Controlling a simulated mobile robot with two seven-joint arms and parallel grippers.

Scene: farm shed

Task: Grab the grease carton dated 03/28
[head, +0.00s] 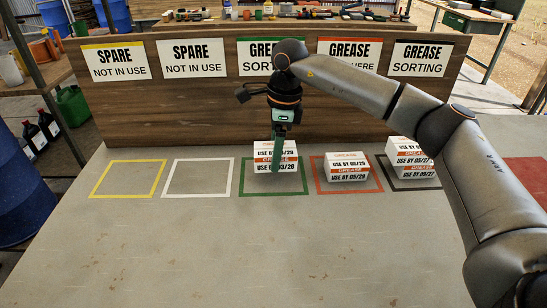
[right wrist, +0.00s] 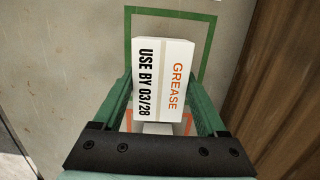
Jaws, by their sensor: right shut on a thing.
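The grease carton dated 03/28 (head: 290,167) is a white box with an orange band, in the green-outlined square on the bench. My right gripper (head: 276,160) comes down on it from above, with a green finger in front of its face. In the right wrist view the carton (right wrist: 163,75) lies between the two green fingers, its "USE BY 03/28" label facing the camera. The gripper is shut on it. I cannot tell whether its underside touches the bench. My left gripper is out of view.
A carton dated 05/29 (head: 347,168) sits in the red square, right beside. More grease carton faces (head: 407,160) show at the black square, partly behind my right arm. The yellow square (head: 128,161) and white square (head: 198,161) are empty. A wooden sign board (head: 190,115) stands behind.

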